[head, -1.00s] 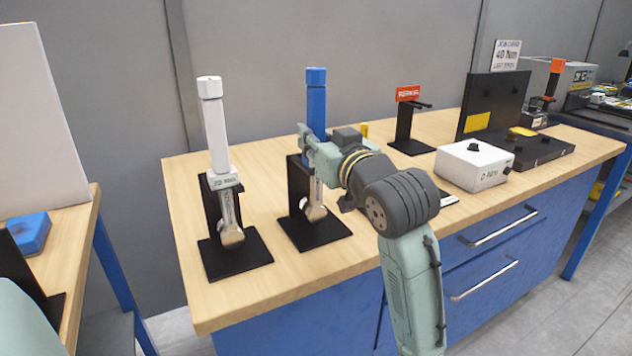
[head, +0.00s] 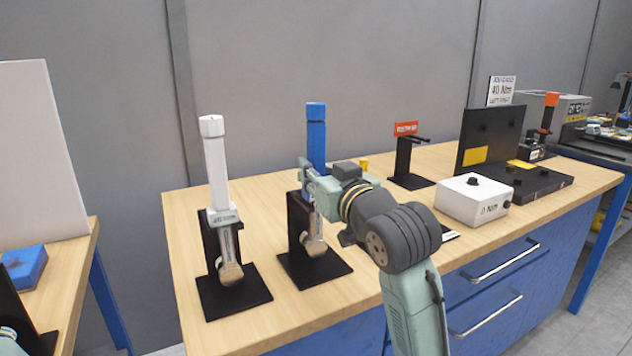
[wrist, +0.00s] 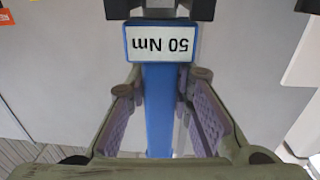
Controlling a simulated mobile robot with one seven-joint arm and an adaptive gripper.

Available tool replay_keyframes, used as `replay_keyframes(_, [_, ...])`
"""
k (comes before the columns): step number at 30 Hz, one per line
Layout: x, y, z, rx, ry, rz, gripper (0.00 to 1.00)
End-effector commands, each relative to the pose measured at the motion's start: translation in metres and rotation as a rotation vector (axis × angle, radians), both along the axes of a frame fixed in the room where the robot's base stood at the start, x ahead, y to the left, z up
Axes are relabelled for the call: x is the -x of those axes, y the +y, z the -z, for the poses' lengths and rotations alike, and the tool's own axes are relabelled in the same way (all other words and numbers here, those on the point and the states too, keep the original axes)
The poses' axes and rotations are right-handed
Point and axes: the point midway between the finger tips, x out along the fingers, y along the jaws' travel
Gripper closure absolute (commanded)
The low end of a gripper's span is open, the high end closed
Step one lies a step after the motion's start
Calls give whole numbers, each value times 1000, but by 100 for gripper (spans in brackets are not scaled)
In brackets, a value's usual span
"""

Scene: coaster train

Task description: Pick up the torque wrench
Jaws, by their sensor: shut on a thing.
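A blue-handled torque wrench (head: 316,140) stands upright in a black stand (head: 302,240) on the workbench. In the wrist view its label reads 50 Nm (wrist: 160,44), upside down, above the blue handle (wrist: 158,110). My gripper (head: 307,180) is at the lower part of the blue handle, coming from the right. In the wrist view the two finger pads stand on either side of the handle, shut on it. A white-handled torque wrench (head: 215,170) stands upright in a similar black stand (head: 235,290) to the left.
An orange-handled tool (head: 549,112) stands at the back right. The bench front left is clear.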

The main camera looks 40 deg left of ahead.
Motion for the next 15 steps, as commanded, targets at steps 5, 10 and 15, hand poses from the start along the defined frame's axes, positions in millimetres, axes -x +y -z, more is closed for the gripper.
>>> replay_keyframes(5, [1, -1, -15, -6, -5, 0, 100])
replay_keyframes(10, [1, -1, -26, -6, -6, 0, 100])
replay_keyframes(15, [2, -6, -31, -7, -4, 1, 100])
